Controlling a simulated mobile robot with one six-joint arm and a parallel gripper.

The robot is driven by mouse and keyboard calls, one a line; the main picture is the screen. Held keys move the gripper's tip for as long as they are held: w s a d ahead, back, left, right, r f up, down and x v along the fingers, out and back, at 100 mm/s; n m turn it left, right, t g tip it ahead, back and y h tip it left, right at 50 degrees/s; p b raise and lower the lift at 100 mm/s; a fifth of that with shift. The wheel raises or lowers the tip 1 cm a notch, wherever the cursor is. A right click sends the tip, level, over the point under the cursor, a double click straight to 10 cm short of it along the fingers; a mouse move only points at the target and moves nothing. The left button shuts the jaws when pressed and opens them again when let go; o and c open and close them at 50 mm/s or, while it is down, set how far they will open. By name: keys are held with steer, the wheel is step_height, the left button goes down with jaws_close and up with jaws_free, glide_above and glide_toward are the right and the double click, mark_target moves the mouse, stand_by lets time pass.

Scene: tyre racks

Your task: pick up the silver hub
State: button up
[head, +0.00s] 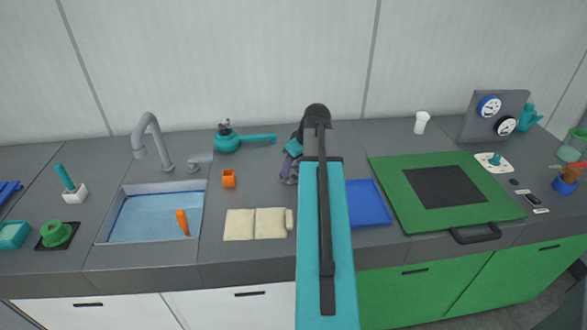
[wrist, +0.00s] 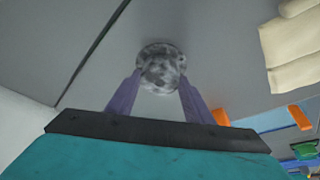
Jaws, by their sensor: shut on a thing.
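The silver hub (wrist: 160,62) is a round, mottled grey piece at the top middle of the wrist view. My gripper (wrist: 159,80) has its two purple fingers on either side of the hub, shut on it. In the head view my gripper (head: 290,162) is behind the counter's middle, left of the blue mat, and partly hidden by my arm. A small mottled grey part of the hub (head: 289,179) shows below the fingers there. I cannot tell whether the hub touches the counter.
A teal pan-like item (head: 228,143) and an orange cup (head: 229,178) stand left of my gripper. Cream pads (head: 255,224) lie in front. The sink (head: 150,215) is farther left, a blue mat (head: 368,203) and green board (head: 400,185) to the right.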

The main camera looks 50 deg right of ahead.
mark_target(293, 168)
steer(key=shift+r, duration=0.2)
steer(key=shift+r+b, duration=0.65)
steer(key=shift+r, duration=0.95)
steer(key=s+a+b, duration=0.3)
steer(key=s+a, duration=0.4)
steer(key=s, duration=0.1)
steer(key=shift+s+r+b, duration=0.2)
steer(key=shift+r+b, duration=0.1)
steer(key=shift+b, duration=0.05)
steer(key=shift+a+b, duration=0.1)
steer(key=shift+b, duration=0.25)
steer(key=shift+s+b, duration=0.15)
steer(key=shift+b, duration=0.2)
steer(key=shift+s+a+r+b, duration=0.2)
steer(key=shift+s+a+b, duration=0.65)
steer(key=shift+b, duration=1.25)
steer(key=shift+s+a+r+b, duration=0.15)
steer(key=shift+s+a+b, duration=0.65)
steer(key=shift+b, duration=1.3)
steer(key=shift+s+d, duration=0.1)
